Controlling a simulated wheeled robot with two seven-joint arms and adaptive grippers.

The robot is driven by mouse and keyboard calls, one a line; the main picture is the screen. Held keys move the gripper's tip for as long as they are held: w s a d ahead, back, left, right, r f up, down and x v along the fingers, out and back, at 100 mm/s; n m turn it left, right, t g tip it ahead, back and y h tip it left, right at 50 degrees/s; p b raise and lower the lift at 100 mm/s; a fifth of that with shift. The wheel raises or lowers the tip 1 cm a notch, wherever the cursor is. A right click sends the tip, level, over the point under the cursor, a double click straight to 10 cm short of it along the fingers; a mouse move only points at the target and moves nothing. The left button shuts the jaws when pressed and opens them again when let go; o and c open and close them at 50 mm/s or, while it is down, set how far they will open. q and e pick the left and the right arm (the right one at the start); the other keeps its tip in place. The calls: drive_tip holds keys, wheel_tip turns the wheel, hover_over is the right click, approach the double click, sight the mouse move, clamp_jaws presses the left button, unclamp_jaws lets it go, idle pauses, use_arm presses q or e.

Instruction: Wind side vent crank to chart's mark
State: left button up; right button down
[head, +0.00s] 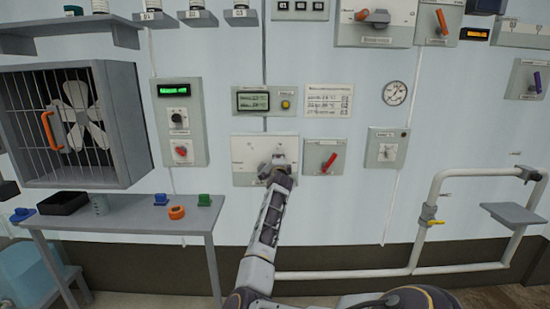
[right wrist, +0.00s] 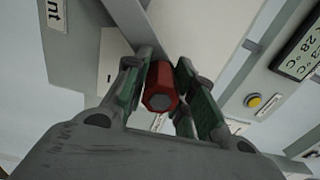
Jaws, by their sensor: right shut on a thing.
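My right gripper (head: 277,168) is at the pale crank panel (head: 244,152) in the middle of the wall. In the right wrist view my right gripper (right wrist: 160,92) is shut on the red crank knob (right wrist: 159,85), with one finger on each side of it. A grey crank arm (right wrist: 128,18) shows behind the knob. In the head view the gripper hides the crank and most of the panel's marks. A white chart (head: 328,100) with lines of small text hangs above and to the right; its text is too small to read surely. My left gripper is not in view.
A display box (head: 253,101) with a yellow button sits above the crank panel. A panel with a red lever (head: 327,162) is close on the right. A caged fan (head: 77,115) and a bench (head: 130,213) stand left. White pipes (head: 437,205) run along the right.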

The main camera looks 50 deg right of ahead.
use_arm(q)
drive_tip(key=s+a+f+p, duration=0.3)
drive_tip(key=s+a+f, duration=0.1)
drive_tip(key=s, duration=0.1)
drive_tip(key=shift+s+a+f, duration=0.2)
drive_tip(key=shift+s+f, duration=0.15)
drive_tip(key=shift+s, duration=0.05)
use_arm(e)
wheel_tip(320, 180, down, 7)
drive_tip(key=s+d+m, duration=0.1)
drive_tip(key=s+m, duration=0.1)
drive_tip(key=m, duration=0.7)
drive_tip(key=shift+d, duration=0.4)
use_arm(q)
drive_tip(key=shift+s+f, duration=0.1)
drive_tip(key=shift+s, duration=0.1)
use_arm(e)
drive_tip(key=c, duration=1.2)
unclamp_jaws()
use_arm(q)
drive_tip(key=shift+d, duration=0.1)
use_arm(e)
drive_tip(key=shift+s, duration=0.1)
drive_tip(key=shift+s+a, duration=0.1)
drive_tip(key=shift+a, duration=0.05)
